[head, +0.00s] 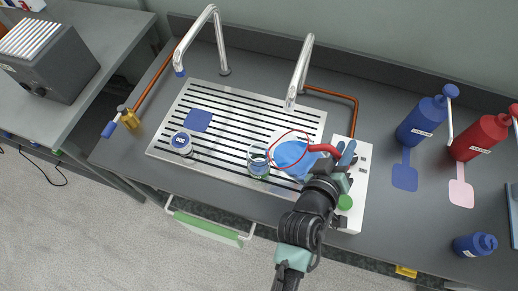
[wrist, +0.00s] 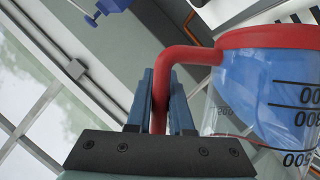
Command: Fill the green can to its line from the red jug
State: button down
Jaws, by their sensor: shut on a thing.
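The red jug (head: 292,157) is clear with a red rim, a red handle and blue liquid inside. In the wrist view the jug (wrist: 270,85) shows black volume marks, and the liquid lies slanted against its wall, so it looks tilted. My gripper (head: 330,165) is shut on the red handle; in the wrist view its fingers (wrist: 162,100) clasp the handle. A small clear vessel with a greenish lower part (head: 258,162), probably the green can, stands on the slatted drain grid, just left of the jug. Its line and level are too small to read. I cannot tell whether liquid is flowing.
A white box (head: 350,210) with a green knob sits under my wrist. Blue (head: 422,122) and red (head: 480,138) pump bottles stand right.

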jog(key=shift+w+a+r+n+h+b, duration=0.2)
jog(key=shift+a+r+n, duration=0.25)
jog(key=shift+r, duration=0.3)
jog(key=shift+w+a+r+n+h+b, duration=0.1)
jog(key=shift+a+r+n+h, duration=0.25)
jog(key=shift+r, duration=0.45)
jog(key=shift+w+a+r+n+h+b, duration=0.15)
jog(key=shift+a+r+n+h, duration=0.15)
jog(key=shift+r+n, duration=0.35)
dwell(4.7)
